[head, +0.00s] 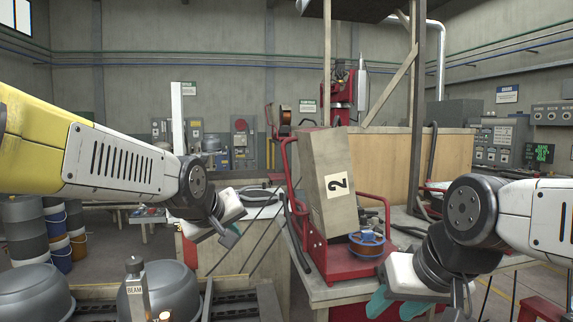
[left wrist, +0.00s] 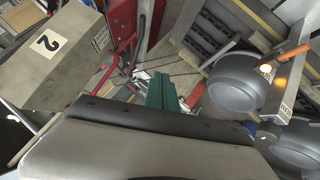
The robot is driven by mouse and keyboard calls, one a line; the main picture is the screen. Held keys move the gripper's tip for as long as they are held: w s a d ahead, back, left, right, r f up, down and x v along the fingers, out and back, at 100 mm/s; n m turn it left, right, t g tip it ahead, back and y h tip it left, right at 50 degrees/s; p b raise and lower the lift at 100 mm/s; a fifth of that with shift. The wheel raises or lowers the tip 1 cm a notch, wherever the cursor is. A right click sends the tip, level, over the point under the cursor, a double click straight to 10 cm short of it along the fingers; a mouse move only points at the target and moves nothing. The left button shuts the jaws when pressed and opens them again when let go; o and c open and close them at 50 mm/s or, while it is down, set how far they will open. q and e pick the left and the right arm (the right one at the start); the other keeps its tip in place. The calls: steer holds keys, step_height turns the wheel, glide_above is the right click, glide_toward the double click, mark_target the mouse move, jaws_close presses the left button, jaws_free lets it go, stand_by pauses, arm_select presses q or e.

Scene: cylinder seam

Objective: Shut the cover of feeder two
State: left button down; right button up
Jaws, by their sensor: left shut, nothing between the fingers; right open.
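Feeder two is a red wire feeder (head: 312,255) on a bench right of centre in the head view. Its beige cover (head: 322,165), marked with a black 2, stands raised and slightly tilted. The blue-rimmed wire spool (head: 367,252) shows uncovered below and right of it. In the left wrist view the cover (left wrist: 65,78) is at upper left. My left gripper (head: 229,238) is left of the feeder, apart from it. Its green fingers (left wrist: 162,92) are shut and empty. My right gripper (head: 394,304) is open, in front and right of the spool, with nothing between its fingers.
Red handle tubing (head: 290,165) rises left of the cover. A wooden panel (head: 385,160) and post stand behind the feeder. Drums (head: 25,235) stand far left.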

arm_select(q)
steer(key=w+r+n+t+h, duration=0.1)
steer(key=w+r+n+t, duration=0.4)
steer(key=w, duration=0.7)
steer(key=w+r+n+t+h, duration=0.1)
steer(key=w+r+n+t, duration=0.35)
steer(key=w, duration=0.75)
steer(key=w+d+r+n+g, duration=0.1)
steer(key=w+d+n, duration=0.1)
steer(key=w+d, duration=0.4)
steer(key=shift+w+r, duration=0.4)
steer(key=shift+w, duration=1.3)
steer(key=shift+n, duration=0.25)
